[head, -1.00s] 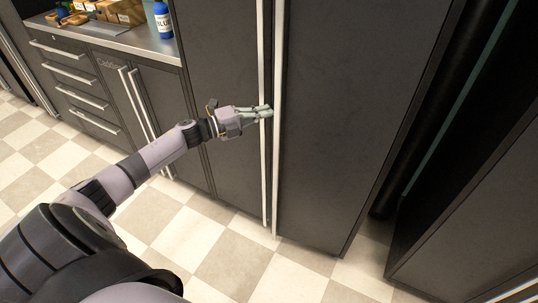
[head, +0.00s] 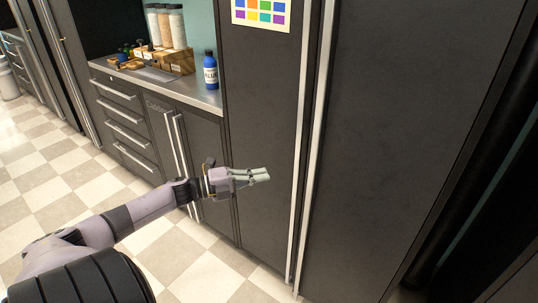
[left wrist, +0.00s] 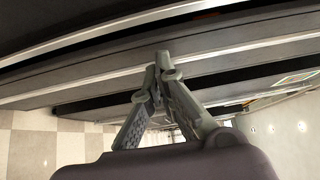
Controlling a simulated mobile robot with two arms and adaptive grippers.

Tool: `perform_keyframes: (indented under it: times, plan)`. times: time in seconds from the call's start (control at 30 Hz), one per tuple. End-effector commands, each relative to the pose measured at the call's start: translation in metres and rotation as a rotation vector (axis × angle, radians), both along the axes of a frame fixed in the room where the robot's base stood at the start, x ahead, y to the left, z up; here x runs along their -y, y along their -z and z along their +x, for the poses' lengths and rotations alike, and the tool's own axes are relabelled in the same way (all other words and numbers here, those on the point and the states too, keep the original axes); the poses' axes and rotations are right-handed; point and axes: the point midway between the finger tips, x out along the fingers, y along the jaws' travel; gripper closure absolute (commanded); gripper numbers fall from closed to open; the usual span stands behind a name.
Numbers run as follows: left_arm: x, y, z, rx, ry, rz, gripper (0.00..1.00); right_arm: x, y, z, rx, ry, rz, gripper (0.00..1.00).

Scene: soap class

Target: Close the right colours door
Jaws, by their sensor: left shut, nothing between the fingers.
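A tall dark grey cabinet has two doors with long pale vertical handles side by side. A colour chart (head: 261,12) is on its left door (head: 262,110). The right door (head: 400,130) carries the right-hand handle (head: 318,130). The two doors look about flush at the middle seam; I cannot tell whether the right one is fully shut. My left gripper (head: 268,175) is shut and empty, in front of the left door, left of both handles and apart from them. In the left wrist view its fingertips (left wrist: 163,62) meet, with long handle bars beyond. My right gripper is out of view.
A metal counter (head: 200,97) with a blue bottle (head: 210,72), wooden holders and white-topped containers stands left, above drawers and lower doors. A dark gap lies right of the cabinet. The checkered floor (head: 60,190) at left is clear.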

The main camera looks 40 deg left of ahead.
Motion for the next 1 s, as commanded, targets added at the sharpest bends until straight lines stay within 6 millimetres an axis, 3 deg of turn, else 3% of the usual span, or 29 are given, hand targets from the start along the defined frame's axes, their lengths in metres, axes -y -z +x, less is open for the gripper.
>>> perform_keyframes:
  times: [0.3, 0.5, 0.73, 1.0]
  plan:
    - [0.067, -0.117, -0.040, 0.019, -0.111, -0.018, 1.00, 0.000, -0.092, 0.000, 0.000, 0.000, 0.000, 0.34]
    - [0.096, -0.176, -0.069, 0.003, -0.185, -0.008, 1.00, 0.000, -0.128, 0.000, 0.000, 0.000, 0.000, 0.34]
    - [0.106, -0.191, -0.075, -0.003, -0.210, 0.001, 1.00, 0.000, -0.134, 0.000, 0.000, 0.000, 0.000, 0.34]
    - [0.116, -0.191, -0.046, 0.001, -0.208, 0.000, 1.00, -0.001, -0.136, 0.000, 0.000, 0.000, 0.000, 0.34]
